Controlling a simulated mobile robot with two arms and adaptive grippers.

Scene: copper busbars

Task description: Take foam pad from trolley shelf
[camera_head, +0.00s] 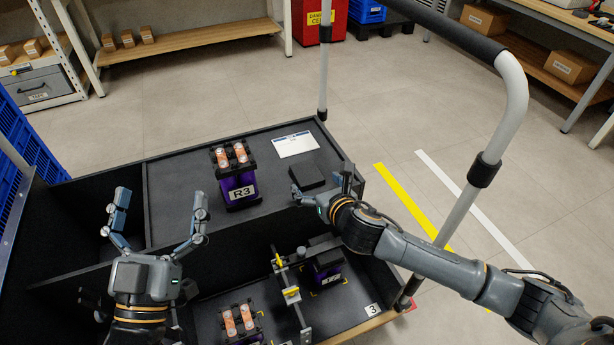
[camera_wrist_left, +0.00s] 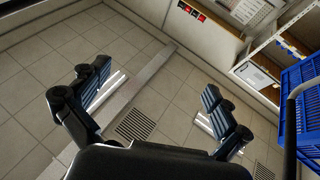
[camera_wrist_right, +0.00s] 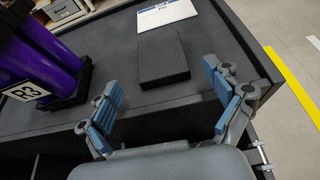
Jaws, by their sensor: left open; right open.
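A dark foam pad (camera_head: 307,176) lies flat on the grey trolley shelf (camera_head: 180,190), near its right side. It also shows in the right wrist view (camera_wrist_right: 163,58), as a black block just beyond the fingers. My right gripper (camera_head: 325,192) is open at the pad's near right edge. In the right wrist view (camera_wrist_right: 168,105) its fingers are spread and nothing is between them. My left gripper (camera_head: 160,212) is open and empty over the left part of the trolley. The left wrist view shows only its spread fingers (camera_wrist_left: 150,100) and the room beyond.
A purple R3 unit (camera_head: 238,186) in a black holder stands left of the pad. A white card (camera_head: 294,144) lies behind the pad. A divider separates the lower compartment, with another purple unit (camera_head: 328,270) and yellow-handled clamps (camera_head: 291,292). A trolley post (camera_head: 468,200) stands at right.

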